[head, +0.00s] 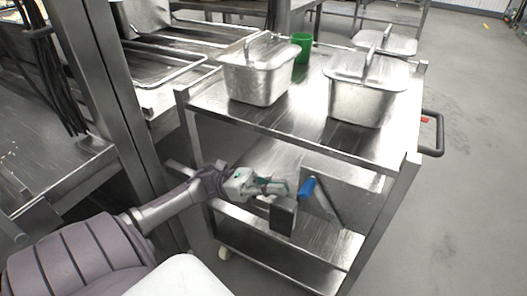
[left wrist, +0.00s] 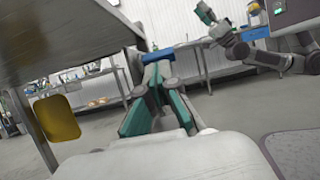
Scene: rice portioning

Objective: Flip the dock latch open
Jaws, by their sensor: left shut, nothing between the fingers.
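The latch shows as a lever with a blue grip (head: 307,188) on the lower front of the steel cart (head: 270,125). A dark grey block (head: 283,214) sits just below and left of it. My left gripper (head: 281,188) is shut and empty, its fingertips just left of the blue grip; I cannot tell if they touch. In the left wrist view the shut fingertips (left wrist: 157,62) point toward a blue bar (left wrist: 128,59), which looks like the same grip. My right gripper (left wrist: 205,13) appears small at the top of that view, its fingers too small to judge.
Two lidded steel containers (head: 258,85) (head: 360,103) and a green cup (head: 302,48) stand on the cart top. A lower shelf (head: 270,265) lies beneath the gripper. A steel post (head: 120,110) stands left. The floor at right is clear.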

